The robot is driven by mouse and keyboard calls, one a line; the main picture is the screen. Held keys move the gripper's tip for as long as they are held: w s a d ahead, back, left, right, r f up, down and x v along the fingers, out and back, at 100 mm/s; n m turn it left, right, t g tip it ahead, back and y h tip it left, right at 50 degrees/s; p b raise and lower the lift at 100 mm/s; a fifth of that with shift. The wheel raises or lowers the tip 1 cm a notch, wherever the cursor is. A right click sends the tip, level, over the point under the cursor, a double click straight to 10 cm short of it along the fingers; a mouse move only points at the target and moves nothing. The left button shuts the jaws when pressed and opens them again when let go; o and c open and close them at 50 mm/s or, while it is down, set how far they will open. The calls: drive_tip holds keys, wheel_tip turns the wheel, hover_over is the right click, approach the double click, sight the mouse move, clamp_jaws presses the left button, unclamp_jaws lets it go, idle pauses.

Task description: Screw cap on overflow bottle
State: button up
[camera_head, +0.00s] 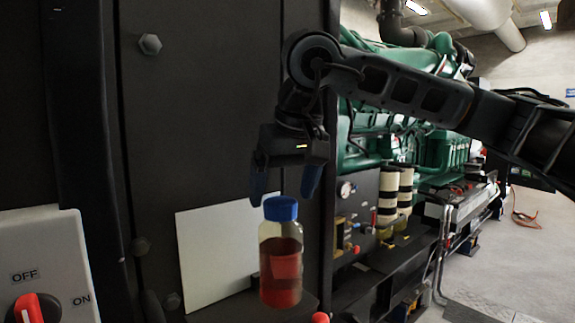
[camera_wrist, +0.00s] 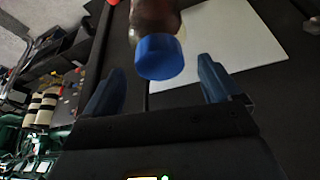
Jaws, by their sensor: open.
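The overflow bottle (camera_head: 281,270) stands upright in the head view. It is clear, with red liquid in it, and it also shows at the top of the wrist view (camera_wrist: 155,18). The blue cap (camera_head: 281,208) sits on the bottle's mouth; in the wrist view the cap (camera_wrist: 159,57) lies ahead of the fingertips, between their lines. How tightly it is seated cannot be told. My gripper (camera_head: 284,201) points down just above the cap, its two blue fingers apart and empty. The fingers (camera_wrist: 159,75) do not appear to touch the cap.
A white panel (camera_head: 217,258) stands behind the bottle against the dark cabinet wall (camera_head: 210,110). A red knob (camera_head: 320,318) is low, right of the bottle. A switch box (camera_head: 50,255) with a red dial is at left. The green genset (camera_head: 430,150) stands at right.

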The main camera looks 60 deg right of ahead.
drive_tip(key=shift+w+d+f, duration=0.1)
drive_tip(key=shift+w+f, duration=0.1)
drive_tip(key=shift+f, duration=0.4)
drive_tip(key=c, duration=1.1)
drive_tip(key=shift+f+m+b, duration=0.25)
drive_tip(key=shift+m+b, duration=0.25)
drive_tip(key=shift+b, duration=0.25)
drive_tip(key=shift+w+m+h+b, duration=0.1)
drive_tip(key=shift+m+h+b, duration=0.2)
drive_tip(key=shift+m+b, duration=0.25)
drive_tip(key=shift+r+m+g+h+b, duration=0.1)
drive_tip(key=shift+m+g+h+b, duration=0.3)
drive_tip(key=shift+m+b, duration=0.45)
drive_tip(key=shift+r+m, duration=0.15)
drive_tip(key=shift+m, duration=0.25)
